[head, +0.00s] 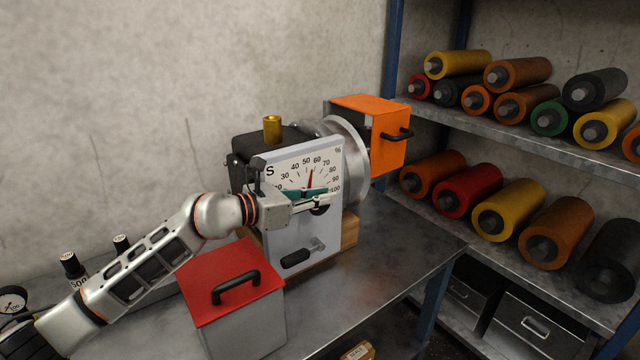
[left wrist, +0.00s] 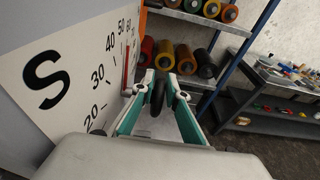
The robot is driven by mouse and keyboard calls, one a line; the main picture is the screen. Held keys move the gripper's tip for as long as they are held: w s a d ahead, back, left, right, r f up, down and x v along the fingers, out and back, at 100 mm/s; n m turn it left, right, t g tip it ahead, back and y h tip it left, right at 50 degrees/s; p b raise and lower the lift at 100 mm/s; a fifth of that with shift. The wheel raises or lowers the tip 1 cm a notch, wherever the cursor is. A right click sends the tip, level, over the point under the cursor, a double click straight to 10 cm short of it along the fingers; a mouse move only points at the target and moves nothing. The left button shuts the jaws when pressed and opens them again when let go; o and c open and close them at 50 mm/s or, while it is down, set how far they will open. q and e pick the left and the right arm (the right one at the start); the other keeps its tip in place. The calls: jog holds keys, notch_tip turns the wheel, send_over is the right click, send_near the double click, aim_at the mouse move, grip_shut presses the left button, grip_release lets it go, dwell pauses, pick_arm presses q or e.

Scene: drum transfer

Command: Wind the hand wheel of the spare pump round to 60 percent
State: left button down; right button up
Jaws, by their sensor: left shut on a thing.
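The spare pump (head: 290,228), with a grey front panel marked S, stands on the metal bench. Its white dial (head: 325,170) has a red needle pointing between 50 and 60; part of the dial also shows in the left wrist view (left wrist: 62,75). My left gripper (head: 318,204) is in front of the panel, just below the dial. Its teal-padded fingers are shut on a black hand wheel part (left wrist: 158,95). Most of the wheel is hidden behind the fingers. A black handle (head: 295,258) on a metal arm sits lower on the panel. My right gripper is out of view.
A grey box with a red lid (head: 232,280) and black handle stands close in front of the pump, below my left arm. An orange box (head: 385,145) adjoins the pump's right side. Shelves (head: 500,140) with coloured rollers stand at right. The bench (head: 400,250) is clear at right.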

pick_arm(q)
jog(key=shift+d+r+y+p, duration=0.1)
jog(key=shift+r+y+p, duration=0.3)
jog(key=shift+p, duration=0.5)
jog(key=shift+w+g, duration=0.1)
jog(key=shift+g, duration=0.2)
jog(key=shift+f+y+p, duration=0.2)
jog(key=shift+y+p, duration=0.1)
jog(key=shift+p, duration=0.15)
jog(key=c, duration=2.1)
grip_release()
jog(key=shift+f, duration=0.1)
jog(key=shift+o, duration=0.6)
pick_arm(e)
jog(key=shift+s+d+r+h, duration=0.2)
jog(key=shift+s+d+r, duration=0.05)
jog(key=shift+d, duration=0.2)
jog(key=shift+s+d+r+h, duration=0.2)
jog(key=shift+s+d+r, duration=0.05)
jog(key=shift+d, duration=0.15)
pick_arm(q)
jog(key=shift+f, duration=0.1)
